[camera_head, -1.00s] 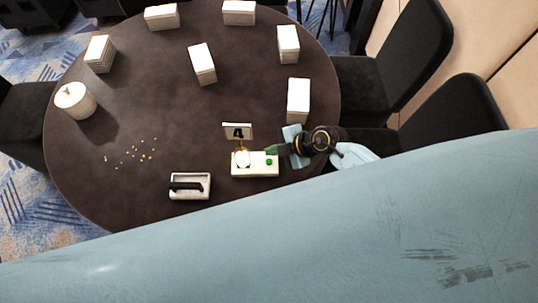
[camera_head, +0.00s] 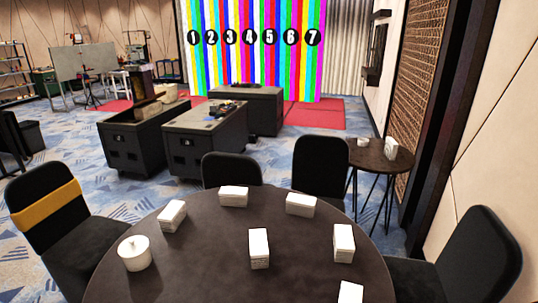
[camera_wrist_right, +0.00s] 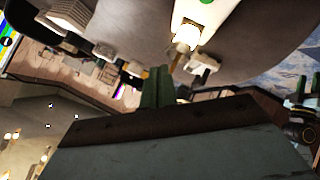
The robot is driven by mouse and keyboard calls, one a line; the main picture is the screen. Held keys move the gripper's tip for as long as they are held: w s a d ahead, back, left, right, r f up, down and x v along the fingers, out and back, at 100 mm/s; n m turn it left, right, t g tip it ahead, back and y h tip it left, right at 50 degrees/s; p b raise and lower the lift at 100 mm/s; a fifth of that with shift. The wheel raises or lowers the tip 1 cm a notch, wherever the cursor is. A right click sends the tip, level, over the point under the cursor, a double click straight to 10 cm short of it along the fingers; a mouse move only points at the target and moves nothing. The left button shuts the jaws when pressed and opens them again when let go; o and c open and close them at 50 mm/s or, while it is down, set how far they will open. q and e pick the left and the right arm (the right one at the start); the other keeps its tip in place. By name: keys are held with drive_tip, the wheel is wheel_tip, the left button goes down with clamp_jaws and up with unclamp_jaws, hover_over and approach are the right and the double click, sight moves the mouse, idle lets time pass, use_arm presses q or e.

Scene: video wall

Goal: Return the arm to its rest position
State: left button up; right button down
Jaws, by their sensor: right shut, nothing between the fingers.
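My right gripper (camera_wrist_right: 157,88) shows in the right wrist view as green fingers held together, with nothing between them. That view is strongly tilted. A white box (camera_wrist_right: 190,14) with a green button and a small lit part lies on the table just beyond the fingertips in the picture. I cannot tell how far apart they are. Neither of my arms shows in the head view, and my left gripper is in no view.
In the head view the dark round table (camera_head: 205,250) carries several white blocks, such as one in the middle (camera_head: 259,248), and a white round pot (camera_head: 134,253). Black chairs (camera_head: 320,165) surround it. Black cases (camera_head: 207,140) and a numbered striped video wall (camera_head: 255,50) stand beyond.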

drive_tip(key=w+d+r+m+t+h, duration=0.1)
drive_tip(key=w+r+m+t, duration=0.1)
drive_tip(key=r+m+t, duration=0.45)
drive_tip(key=w+d+r+m+t+h, duration=0.1)
drive_tip(key=w+d+r+t, duration=0.15)
drive_tip(key=r, duration=0.65)
drive_tip(key=s+d+r+m+t+h, duration=0.2)
drive_tip(key=d+m+h, duration=0.4)
drive_tip(key=s+d+f+m+g+h, duration=0.1)
drive_tip(key=s+d+m+g+h, duration=0.3)
drive_tip(key=d, duration=0.1)
drive_tip(key=s+a+f+g+y, duration=0.2)
drive_tip(key=s+g, duration=0.3)
drive_tip(key=s, duration=0.4)
drive_tip(key=s+a+f+g+y, duration=0.2)
drive_tip(key=s+g, duration=0.3)
drive_tip(key=s, duration=0.4)
wheel_tip(320, 180, down, 29)
drive_tip(key=s+g+b, duration=0.1)
drive_tip(key=b, duration=0.5)
drive_tip(key=s+d+f+b, duration=0.1)
drive_tip(key=s+f+b, duration=0.2)
drive_tip(key=s+f, duration=0.5)
drive_tip(key=s+d+f+g+b, duration=0.1)
drive_tip(key=s+f+b, duration=0.2)
drive_tip(key=s+f, duration=0.5)
wheel_tip(320, 180, down, 7)
drive_tip(key=shift+s+d+f+b, duration=0.1)
drive_tip(key=shift+s+d+b, duration=0.15)
drive_tip(key=shift+b, duration=0.1)
